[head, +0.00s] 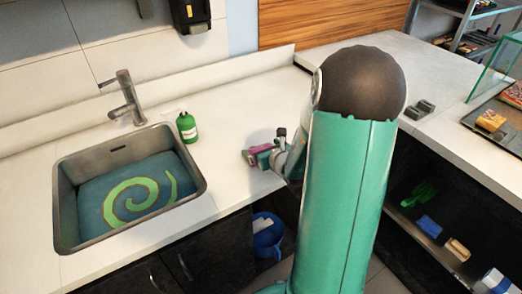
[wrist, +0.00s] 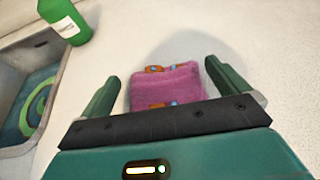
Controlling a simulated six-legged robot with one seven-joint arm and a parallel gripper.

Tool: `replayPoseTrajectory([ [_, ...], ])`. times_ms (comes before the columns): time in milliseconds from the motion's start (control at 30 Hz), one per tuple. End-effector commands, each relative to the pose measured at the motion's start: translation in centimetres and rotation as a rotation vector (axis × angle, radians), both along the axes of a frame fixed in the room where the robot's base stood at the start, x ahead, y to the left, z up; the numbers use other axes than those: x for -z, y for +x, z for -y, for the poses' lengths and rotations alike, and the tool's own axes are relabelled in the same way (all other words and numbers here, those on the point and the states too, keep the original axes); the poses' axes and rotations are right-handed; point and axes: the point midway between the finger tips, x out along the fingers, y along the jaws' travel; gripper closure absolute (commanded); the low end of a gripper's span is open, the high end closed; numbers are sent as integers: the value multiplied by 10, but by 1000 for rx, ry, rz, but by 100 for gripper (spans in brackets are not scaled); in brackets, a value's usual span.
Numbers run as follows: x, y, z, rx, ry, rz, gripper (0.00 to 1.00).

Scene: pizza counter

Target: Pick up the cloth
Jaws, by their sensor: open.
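A pink-purple cloth (wrist: 172,86) with small orange and blue marks lies on the white counter. In the wrist view it sits between the two green fingers of my gripper (wrist: 163,88), which are open with a gap at the right side. The left finger is close to the cloth's left edge; I cannot tell if they touch. In the head view the cloth (head: 250,157) shows only partly beside my gripper (head: 268,152), and my arm hides the area to its right.
A green bottle (head: 187,127) stands between the cloth and a metal sink (head: 203,184). The sink holds a blue thing with a green spiral (head: 135,200). A tap (head: 127,97) rises behind it. Below the counter are a blue bucket (head: 268,240) and a shelf (head: 428,243) with several items.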

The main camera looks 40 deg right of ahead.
Motion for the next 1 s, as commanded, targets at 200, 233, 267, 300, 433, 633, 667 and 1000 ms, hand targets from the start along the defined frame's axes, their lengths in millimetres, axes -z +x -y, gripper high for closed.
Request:
replayPoseTrajectory([
  [200, 0, -2, 0, 1, 1, 0, 22],
  [233, 0, -2, 0, 1, 1, 0, 28],
  [267, 0, -2, 0, 1, 1, 0, 33],
  [300, 0, -2, 0, 1, 1, 0, 41],
  [433, 0, -1, 0, 1, 1, 0, 47],
  [633, -1, 0, 1, 0, 1, 0, 47],
  [667, -1, 1, 2, 0, 1, 0, 47],
  [1000, -26, 7, 4, -4, -1, 3, 47],
])
